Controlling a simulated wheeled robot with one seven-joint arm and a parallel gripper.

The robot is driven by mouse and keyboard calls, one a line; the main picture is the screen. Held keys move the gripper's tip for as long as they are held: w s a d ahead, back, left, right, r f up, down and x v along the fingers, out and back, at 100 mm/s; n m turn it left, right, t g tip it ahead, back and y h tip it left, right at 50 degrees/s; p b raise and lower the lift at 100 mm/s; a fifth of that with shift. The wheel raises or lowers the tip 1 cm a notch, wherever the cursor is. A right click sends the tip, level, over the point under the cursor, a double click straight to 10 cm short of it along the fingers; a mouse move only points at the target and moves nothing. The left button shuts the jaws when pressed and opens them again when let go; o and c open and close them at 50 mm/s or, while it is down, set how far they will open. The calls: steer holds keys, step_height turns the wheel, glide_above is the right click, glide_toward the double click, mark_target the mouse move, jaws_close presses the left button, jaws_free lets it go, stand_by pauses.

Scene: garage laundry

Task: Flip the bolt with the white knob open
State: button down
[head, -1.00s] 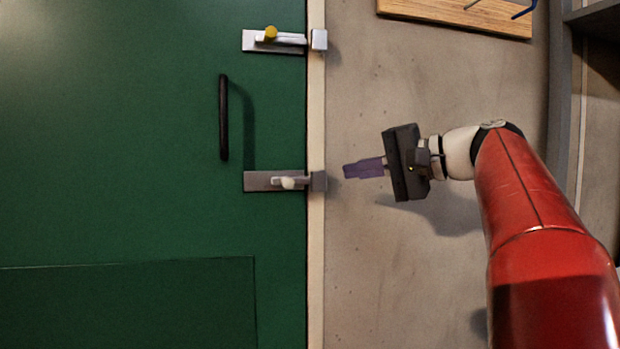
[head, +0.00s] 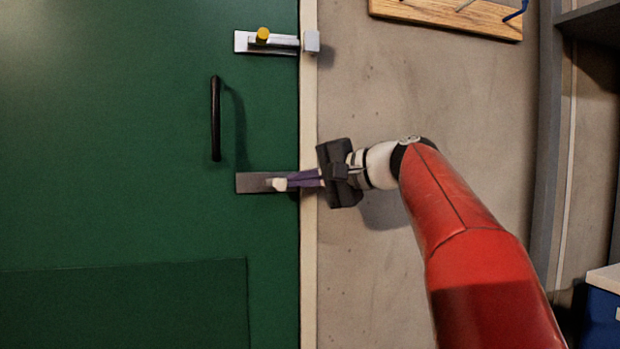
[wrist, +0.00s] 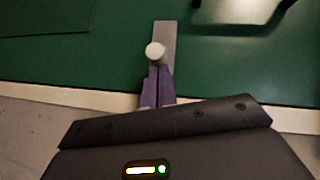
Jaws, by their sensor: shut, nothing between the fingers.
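The bolt with the white knob (head: 277,184) sits on a grey plate (head: 250,182) low on the green door. In the wrist view the white knob (wrist: 155,51) stands out from its plate (wrist: 166,34). My gripper (head: 292,180) reaches across the door edge from the right. Its purple fingers (wrist: 159,85) are shut and empty, with their tips right beside the knob on its frame side. I cannot tell whether they touch it. The fingers and gripper body hide the bolt's bar and the keeper on the frame.
A second bolt with a yellow knob (head: 262,35) is higher on the door. A black door handle (head: 215,118) stands out between the bolts, to the left. A wooden rack (head: 450,14) hangs on the wall at upper right. A blue box (head: 602,318) is at lower right.

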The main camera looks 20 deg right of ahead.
mark_target(280, 184)
steer(key=shift+a, duration=1.75)
